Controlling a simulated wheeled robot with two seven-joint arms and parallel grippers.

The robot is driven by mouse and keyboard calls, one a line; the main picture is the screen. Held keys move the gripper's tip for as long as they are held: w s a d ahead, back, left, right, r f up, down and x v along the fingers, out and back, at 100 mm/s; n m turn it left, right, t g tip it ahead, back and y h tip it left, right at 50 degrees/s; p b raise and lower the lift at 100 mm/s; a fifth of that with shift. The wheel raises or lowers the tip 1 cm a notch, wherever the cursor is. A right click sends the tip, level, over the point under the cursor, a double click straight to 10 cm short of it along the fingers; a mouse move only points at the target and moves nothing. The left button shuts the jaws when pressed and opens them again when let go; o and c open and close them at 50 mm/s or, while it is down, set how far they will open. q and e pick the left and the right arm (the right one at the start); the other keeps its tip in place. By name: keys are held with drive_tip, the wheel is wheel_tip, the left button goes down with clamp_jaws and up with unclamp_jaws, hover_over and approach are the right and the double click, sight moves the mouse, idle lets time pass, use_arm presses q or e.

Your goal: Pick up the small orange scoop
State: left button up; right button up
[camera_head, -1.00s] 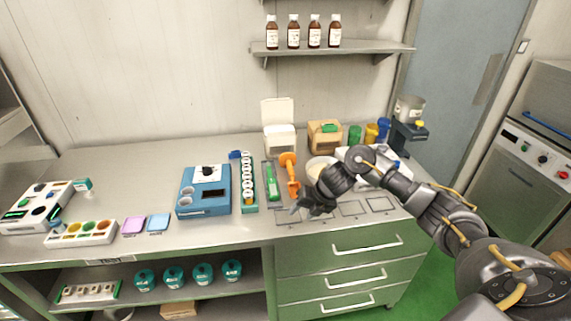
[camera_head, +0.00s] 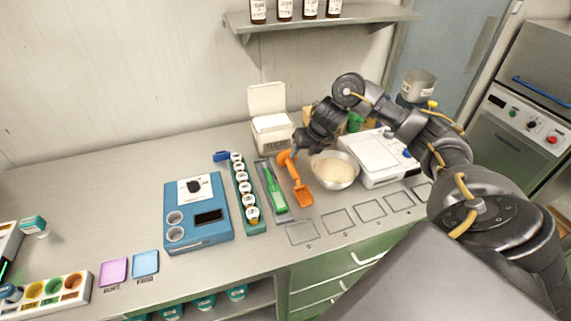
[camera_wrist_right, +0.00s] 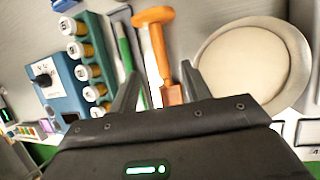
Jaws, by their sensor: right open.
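The small orange scoop (camera_head: 297,181) lies on the steel counter between a green tool and a bowl of pale powder. In the right wrist view the orange scoop (camera_wrist_right: 159,48) runs between my two open fingers, its handle end farther out, its lower part reaching down toward the gripper body. My right gripper (camera_head: 300,150) is open and empty, above the scoop's handle end in the head view; it also shows in the right wrist view (camera_wrist_right: 160,85). I cannot tell how far above the scoop the fingers are. My left gripper is not in view.
The bowl of powder (camera_head: 335,170) stands close right of the scoop. The green tool (camera_head: 274,190) and a rack of white-capped vials (camera_head: 243,195) lie close left. A white scale (camera_head: 380,158) and a white box (camera_head: 270,125) stand behind. The marked front squares (camera_head: 337,221) are empty.

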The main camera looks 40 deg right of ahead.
sight(293, 167)
drive_tip(key=b+x, duration=0.1)
drive_tip(key=x, duration=0.4)
drive_tip(key=shift+f, duration=0.3)
drive_tip(key=shift+a+f, duration=0.1)
drive_tip(key=shift+f, duration=0.05)
drive_tip(key=x, duration=0.4)
drive_tip(key=shift+w+f, duration=0.15)
drive_tip(key=shift+f, duration=0.2)
use_arm(q)
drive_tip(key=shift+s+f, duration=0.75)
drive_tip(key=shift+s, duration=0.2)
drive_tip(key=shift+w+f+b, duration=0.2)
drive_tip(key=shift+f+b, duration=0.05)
drive_tip(key=shift+b, duration=0.2)
use_arm(e)
drive_tip(key=shift+f, duration=0.25)
clamp_jaws()
